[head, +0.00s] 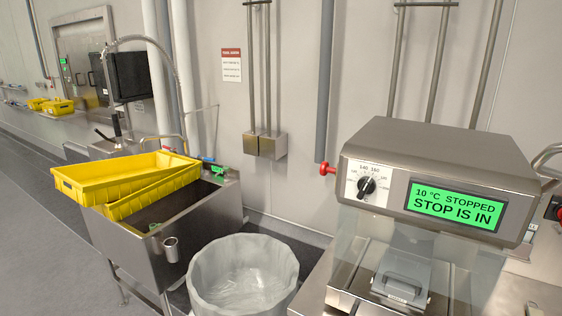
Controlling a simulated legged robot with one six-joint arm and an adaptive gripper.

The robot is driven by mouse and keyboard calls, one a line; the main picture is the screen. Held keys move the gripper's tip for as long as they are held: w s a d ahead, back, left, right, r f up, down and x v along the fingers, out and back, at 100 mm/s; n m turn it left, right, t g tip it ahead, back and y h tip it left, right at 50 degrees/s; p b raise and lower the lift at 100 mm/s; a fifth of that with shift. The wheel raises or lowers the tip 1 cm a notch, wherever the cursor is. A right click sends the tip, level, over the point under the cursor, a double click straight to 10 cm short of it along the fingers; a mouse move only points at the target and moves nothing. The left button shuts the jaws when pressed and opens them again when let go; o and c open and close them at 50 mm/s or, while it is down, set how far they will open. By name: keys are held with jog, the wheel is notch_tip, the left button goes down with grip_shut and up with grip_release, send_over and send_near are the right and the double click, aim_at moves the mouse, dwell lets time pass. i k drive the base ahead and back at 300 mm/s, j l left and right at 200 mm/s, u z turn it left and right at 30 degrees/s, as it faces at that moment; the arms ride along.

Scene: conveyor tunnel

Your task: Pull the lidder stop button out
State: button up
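The lidder (440,150) is a steel machine at the right of the head view. Its green display (455,206) reads "10 °C STOPPED" and "STOP IS IN". A red mushroom-shaped button (327,169) sticks out from the left side of its housing, level with the black dial (367,187). This looks like the stop button. Its stem is short and mostly hidden from this angle. My gripper is not in view.
A lined waste bin (243,275) stands left of the lidder, below the red button. A steel sink (165,240) holding yellow crates (125,177) is further left. Another red button on a black box is cut off at the right edge (559,212). Grey floor (50,240) is clear at left.

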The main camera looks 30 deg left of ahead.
aim_at(325, 169)
jog(key=j, duration=1)
jog(key=i+j, duration=0.15)
jog(key=j, duration=0.9)
jog(key=i+j, duration=0.1)
jog(key=j, duration=0.3)
jog(key=i+j, duration=0.1)
jog(key=j, duration=0.3)
